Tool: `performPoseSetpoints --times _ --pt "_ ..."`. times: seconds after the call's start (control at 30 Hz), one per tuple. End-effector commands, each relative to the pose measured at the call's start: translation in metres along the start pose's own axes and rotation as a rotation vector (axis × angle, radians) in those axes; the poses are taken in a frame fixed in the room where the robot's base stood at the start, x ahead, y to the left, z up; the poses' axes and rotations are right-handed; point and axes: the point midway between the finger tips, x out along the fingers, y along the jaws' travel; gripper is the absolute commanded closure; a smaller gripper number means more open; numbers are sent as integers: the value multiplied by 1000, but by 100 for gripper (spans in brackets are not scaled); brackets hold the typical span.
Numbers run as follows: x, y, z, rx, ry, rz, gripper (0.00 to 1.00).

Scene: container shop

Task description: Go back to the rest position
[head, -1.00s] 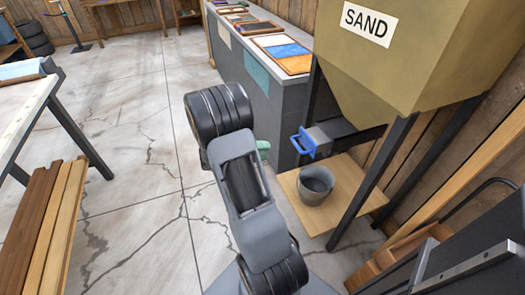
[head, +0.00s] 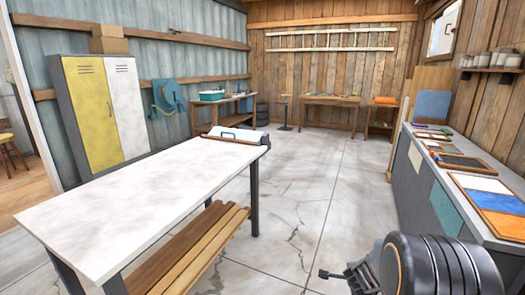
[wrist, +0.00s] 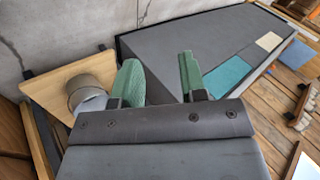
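My gripper (wrist: 160,82) shows in the wrist view with its two green fingers spread apart and nothing between them. In the head view only part of my arm shows at the lower right, and I cannot make out the fingers there. A grey bucket (wrist: 84,92) stands on a light wooden board (wrist: 55,75) at the left of the wrist view, beside and partly behind the left finger. The gripper is apart from the grey counter (wrist: 205,45) seen beyond the fingers.
A white-topped table (head: 150,195) with a slatted wooden shelf (head: 195,245) stands at the left. The counter with sample boards (head: 490,200) runs along the right. Yellow and white lockers (head: 95,110) stand at the back left. The cracked floor (head: 320,190) between table and counter is clear.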

Motion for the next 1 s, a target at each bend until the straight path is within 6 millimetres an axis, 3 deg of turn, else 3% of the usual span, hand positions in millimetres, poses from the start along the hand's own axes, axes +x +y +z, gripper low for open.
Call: performPoseSetpoints --times 0.03,0.07,0.2,0.27,0.3,0.4,0.5,0.7,1.0 --pt "-37 -16 20 -168 -124 -9 61" --pt "-56 -20 33 -280 -201 -9 61" --pt "-160 -12 72 -833 -498 24 61" --pt "-205 -4 74 -1053 -581 51 61" --pt "-233 2 72 -1187 -619 72 61" --pt "-294 7 57 -1442 -647 117 61" --pt "-335 1 44 -1576 -604 117 61" --pt "-384 -26 40 -1646 -509 -1 61" --pt "-393 -31 42 -1658 -500 -28 61"
